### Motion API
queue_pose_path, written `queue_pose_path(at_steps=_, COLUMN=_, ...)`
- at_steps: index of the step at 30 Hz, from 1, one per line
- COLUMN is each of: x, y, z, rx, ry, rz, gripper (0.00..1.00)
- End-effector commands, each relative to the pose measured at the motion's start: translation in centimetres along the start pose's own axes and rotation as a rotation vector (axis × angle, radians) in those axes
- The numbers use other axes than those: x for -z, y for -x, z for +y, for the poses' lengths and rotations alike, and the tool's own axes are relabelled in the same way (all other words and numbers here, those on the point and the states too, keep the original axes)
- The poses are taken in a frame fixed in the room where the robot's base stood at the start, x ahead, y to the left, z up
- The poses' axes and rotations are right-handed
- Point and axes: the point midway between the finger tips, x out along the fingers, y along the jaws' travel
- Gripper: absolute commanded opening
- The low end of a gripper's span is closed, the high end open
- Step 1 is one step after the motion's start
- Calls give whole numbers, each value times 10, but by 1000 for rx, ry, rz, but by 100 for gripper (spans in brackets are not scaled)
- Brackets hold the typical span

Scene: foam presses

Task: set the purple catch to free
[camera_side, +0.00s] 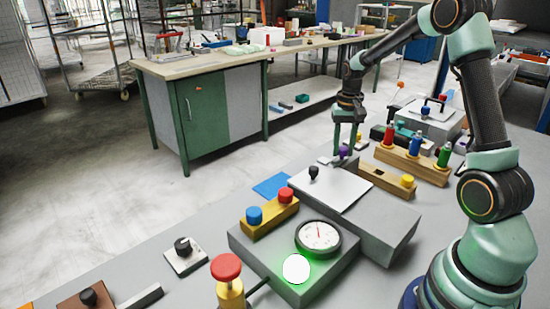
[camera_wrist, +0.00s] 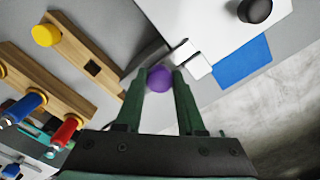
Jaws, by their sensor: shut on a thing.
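The purple catch (camera_wrist: 159,78) is a round purple knob between the fingertips of my gripper (camera_wrist: 160,84) in the wrist view. My gripper is shut on it. In the side view my gripper (camera_side: 346,146) points down at the far edge of the grey press box, and the purple knob (camera_side: 343,152) shows small at its tips. A white plate (camera_side: 330,189) with a black knob (camera_side: 313,172) lies on top of the box. A small white tab (camera_wrist: 189,57) sits at the plate's edge beside the purple knob. The catch's marked positions cannot be read.
A wooden block with a yellow knob (camera_side: 407,181) and a rack with several coloured handles (camera_side: 415,141) stand right of my gripper. A gauge box (camera_side: 319,236), red-topped post (camera_side: 226,267) and blue pad (camera_side: 272,186) lie nearer the front and left.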

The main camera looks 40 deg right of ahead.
Motion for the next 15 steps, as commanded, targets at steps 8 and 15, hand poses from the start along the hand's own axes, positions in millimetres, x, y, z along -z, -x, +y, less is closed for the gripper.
queue_pose_path(at_steps=8, x=11, y=1, z=11, rx=0, ry=-4, rz=0, gripper=0)
queue_pose_path(at_steps=15, x=27, y=2, z=27, rx=1, ry=-2, rz=3, gripper=0)
